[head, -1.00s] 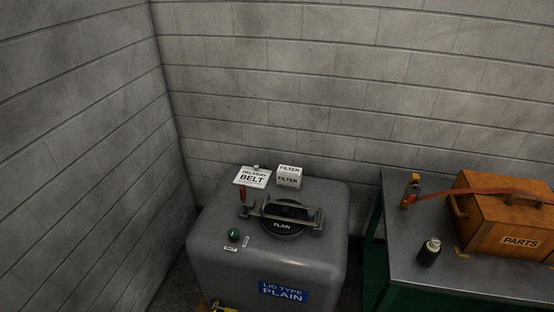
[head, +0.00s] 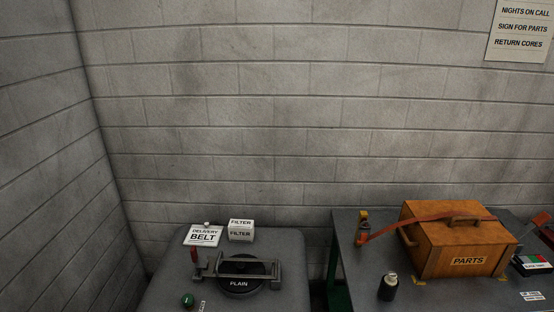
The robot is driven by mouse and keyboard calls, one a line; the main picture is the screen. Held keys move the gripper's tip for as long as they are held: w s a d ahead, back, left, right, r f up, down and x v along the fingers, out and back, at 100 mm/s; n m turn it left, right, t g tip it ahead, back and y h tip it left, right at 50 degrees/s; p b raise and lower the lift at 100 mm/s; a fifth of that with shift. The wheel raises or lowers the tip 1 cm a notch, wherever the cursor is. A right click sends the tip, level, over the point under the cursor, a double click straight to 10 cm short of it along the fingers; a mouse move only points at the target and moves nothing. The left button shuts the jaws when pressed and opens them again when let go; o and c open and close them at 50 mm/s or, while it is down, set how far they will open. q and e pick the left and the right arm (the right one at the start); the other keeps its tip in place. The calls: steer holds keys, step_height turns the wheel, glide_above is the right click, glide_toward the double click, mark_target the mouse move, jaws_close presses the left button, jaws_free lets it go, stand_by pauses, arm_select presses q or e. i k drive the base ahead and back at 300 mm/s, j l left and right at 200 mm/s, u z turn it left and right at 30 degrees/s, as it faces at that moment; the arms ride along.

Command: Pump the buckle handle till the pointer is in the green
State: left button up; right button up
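An orange strap (head: 420,222) runs over the wooden PARTS crate (head: 428,250) on the bench. Neither of my grippers is in view.
A dark bottle (head: 388,290) stands before the crate. A wall sign (head: 520,30) hangs upper right.

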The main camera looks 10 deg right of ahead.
mark_target(541, 218)
steer(key=z, duration=2)
steer(key=i+l, duration=0.4)
steer(key=i+l+z, duration=0.1)
steer(key=i+l, duration=0.3)
steer(key=i, duration=0.25)
steer(key=i+l+z, duration=0.1)
steer(key=i+l, duration=0.3)
steer(key=i, duration=0.15)
